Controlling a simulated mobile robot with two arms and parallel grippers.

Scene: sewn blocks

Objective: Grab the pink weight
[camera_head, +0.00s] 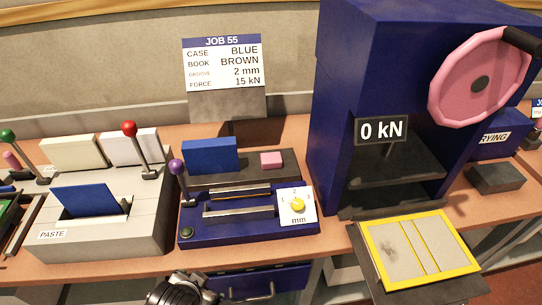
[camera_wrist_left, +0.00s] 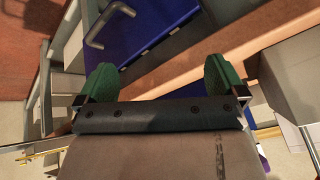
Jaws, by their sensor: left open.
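The pink weight (camera_head: 271,159) is a small pink block lying on the dark shelf of the blue groove machine (camera_head: 248,232), to the right of an upright blue board (camera_head: 210,156). My left gripper (camera_wrist_left: 160,78) is open and empty in the left wrist view, its two green fingertips wide apart. A blue drawer front with a metal handle (camera_wrist_left: 108,25) lies beyond it. In the head view, part of my left arm shows at the bottom edge, below and in front of the groove machine; its fingertips cannot be made out there. The pink weight is not visible in the left wrist view.
A purple-knobbed lever (camera_head: 176,167) stands at the machine's left side, a millimetre dial (camera_head: 297,205) at its right. The paste machine (camera_head: 108,222) is left; the tall blue press (camera_head: 330,110) with a pink wheel (camera_head: 480,78) is right. A job sign (camera_head: 223,65) stands behind.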

